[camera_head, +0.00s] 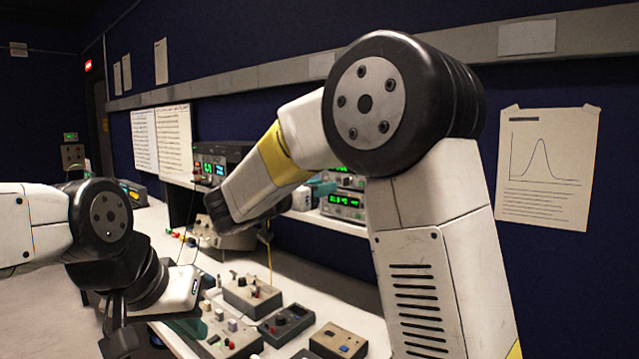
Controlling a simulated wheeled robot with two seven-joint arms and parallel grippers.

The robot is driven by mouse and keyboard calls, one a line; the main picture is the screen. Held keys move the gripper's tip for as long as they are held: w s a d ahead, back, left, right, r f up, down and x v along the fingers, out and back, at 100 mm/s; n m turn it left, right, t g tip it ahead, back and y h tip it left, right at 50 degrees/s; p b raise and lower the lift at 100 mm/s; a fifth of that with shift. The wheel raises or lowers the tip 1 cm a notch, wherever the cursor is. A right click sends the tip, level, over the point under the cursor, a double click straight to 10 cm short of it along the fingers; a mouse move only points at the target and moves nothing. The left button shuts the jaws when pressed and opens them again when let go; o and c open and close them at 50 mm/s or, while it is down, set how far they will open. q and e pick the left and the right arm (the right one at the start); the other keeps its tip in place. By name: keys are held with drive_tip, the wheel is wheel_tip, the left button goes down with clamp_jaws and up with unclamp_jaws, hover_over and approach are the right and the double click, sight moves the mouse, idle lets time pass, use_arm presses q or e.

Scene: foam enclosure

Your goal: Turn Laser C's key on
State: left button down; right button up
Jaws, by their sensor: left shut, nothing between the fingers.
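My left gripper (118,337) is at the lower left, partly hidden by its own wrist. It is shut and empty, in front of the bench. My right arm crosses the middle of the view, and its gripper is hidden. Several small control boxes lie on the bench, including a beige box (251,297), a dark box (285,325) and a brown box (338,342). I cannot read any label, so I cannot tell which is Laser C or see its key.
The white bench (352,312) runs along the dark blue wall. A shelf holds instruments with green displays, such as one (343,203) behind my right arm. Thin cables rise from the bench. A paper with a curve (545,167) hangs at right.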

sight(346, 182)
drive_tip(key=shift+x, duration=3.8)
drive_tip(key=shift+s+f, duration=0.1)
drive_tip(key=shift+s, duration=0.05)
clamp_jaws()
